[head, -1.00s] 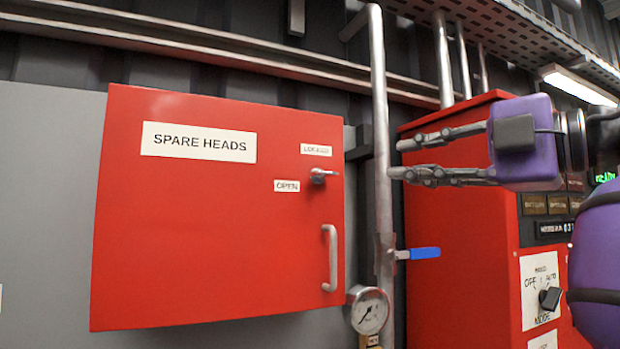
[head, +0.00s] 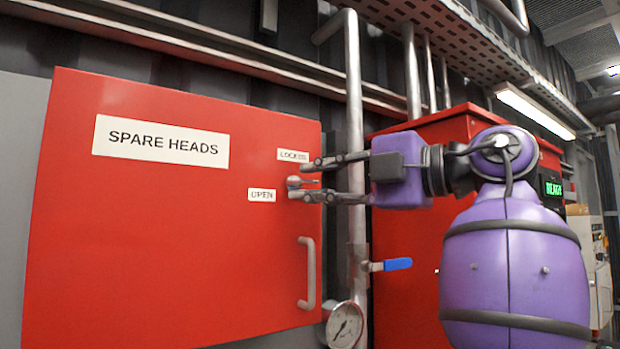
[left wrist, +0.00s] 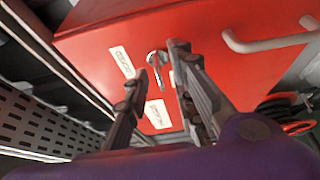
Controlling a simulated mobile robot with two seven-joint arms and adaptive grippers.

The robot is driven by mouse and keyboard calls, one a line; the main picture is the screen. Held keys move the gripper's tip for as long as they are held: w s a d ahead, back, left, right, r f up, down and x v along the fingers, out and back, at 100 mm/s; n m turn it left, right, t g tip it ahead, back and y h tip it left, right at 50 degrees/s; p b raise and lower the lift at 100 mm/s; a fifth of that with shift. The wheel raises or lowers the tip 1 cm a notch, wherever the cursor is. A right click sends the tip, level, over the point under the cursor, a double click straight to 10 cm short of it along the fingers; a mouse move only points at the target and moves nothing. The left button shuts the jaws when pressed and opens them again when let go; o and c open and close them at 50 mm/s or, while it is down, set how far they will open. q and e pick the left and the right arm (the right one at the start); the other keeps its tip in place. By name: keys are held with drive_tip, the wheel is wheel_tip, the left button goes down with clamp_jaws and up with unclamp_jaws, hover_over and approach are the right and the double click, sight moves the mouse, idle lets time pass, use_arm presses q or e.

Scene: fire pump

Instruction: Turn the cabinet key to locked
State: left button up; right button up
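The cabinet key (head: 292,183) is a small metal key on the red SPARE HEADS cabinet door (head: 170,240). In the head view its handle points right, between the LOCKED label (head: 293,155) above and the OPEN label (head: 262,195) at lower left. My left gripper (head: 298,181) is at the key, one finger above it and one below. In the left wrist view the key (left wrist: 157,66) shows between the open fingertips (left wrist: 159,60). I see no clear grip; contact cannot be told. My right gripper is not in view.
A grey door handle (head: 308,273) is below the key. A vertical pipe (head: 355,130) with a blue-handled valve (head: 397,264) and a pressure gauge (head: 345,325) stands right of the cabinet. A red control cabinet (head: 400,310) is behind my arm.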

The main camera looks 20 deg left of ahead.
use_arm(q)
drive_tip(key=shift+w+a, duration=0.15)
drive_tip(key=shift+a, duration=0.45)
clamp_jaws()
